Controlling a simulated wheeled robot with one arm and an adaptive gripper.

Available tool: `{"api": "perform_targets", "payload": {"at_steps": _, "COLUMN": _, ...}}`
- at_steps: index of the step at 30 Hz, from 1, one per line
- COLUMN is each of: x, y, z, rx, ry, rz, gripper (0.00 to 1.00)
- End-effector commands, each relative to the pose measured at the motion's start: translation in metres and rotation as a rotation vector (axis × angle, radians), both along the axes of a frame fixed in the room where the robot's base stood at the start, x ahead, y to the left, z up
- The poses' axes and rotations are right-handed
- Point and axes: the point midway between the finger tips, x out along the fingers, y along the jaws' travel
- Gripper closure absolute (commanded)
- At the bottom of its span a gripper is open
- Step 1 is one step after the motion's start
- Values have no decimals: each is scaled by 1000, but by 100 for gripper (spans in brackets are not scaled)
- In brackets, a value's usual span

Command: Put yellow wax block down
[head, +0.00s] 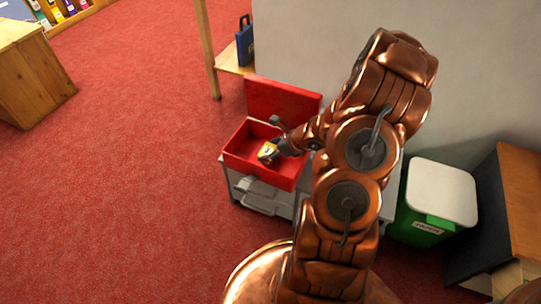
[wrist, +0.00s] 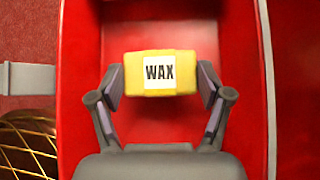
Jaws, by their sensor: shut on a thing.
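The yellow wax block (wrist: 186,62) has a white label reading "WAX" and sits between the fingers in the wrist view. My gripper (wrist: 160,82) is shut on it, one finger on each side. In the head view the block (head: 267,152) shows over the open red box (head: 235,160), within its walls. The red box fills most of the wrist view (wrist: 80,100) behind the block. I cannot tell whether the block touches the box floor.
The red box has its lid (head: 283,100) raised at the back and stands on a grey cart (head: 262,196). A green bin with a white lid (head: 440,190) stands at the right. A wooden cabinet (head: 35,75) is at the far left. Red carpet (head: 120,200) is clear at left.

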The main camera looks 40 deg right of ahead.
Motion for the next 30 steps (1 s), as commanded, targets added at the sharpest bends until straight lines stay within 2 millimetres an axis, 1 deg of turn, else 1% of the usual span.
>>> {"api": "perform_targets", "payload": {"at_steps": 1, "x": -1, "y": 1, "z": -12, "rx": 3, "ry": 3, "rz": -1, "gripper": 59}}
{"api": "perform_targets", "payload": {"at_steps": 3, "x": 0, "y": 1, "z": -19, "rx": 3, "ry": 3, "rz": -1, "gripper": 59}}
{"api": "perform_targets", "payload": {"at_steps": 11, "x": 0, "y": 0, "z": -19, "rx": 1, "ry": 0, "rz": -1, "gripper": 59}}
{"api": "perform_targets", "payload": {"at_steps": 15, "x": 0, "y": 1, "z": -23, "rx": 2, "ry": 0, "rz": 0, "gripper": 59}}
{"api": "perform_targets", "payload": {"at_steps": 16, "x": 0, "y": 0, "z": -22, "rx": 1, "ry": 0, "rz": 1, "gripper": 21}}
{"api": "perform_targets", "payload": {"at_steps": 22, "x": 0, "y": 0, "z": -21, "rx": 0, "ry": 0, "rz": 0, "gripper": 0}}
{"api": "perform_targets", "payload": {"at_steps": 30, "x": 0, "y": 0, "z": -21, "rx": 1, "ry": 0, "rz": -1, "gripper": 0}}
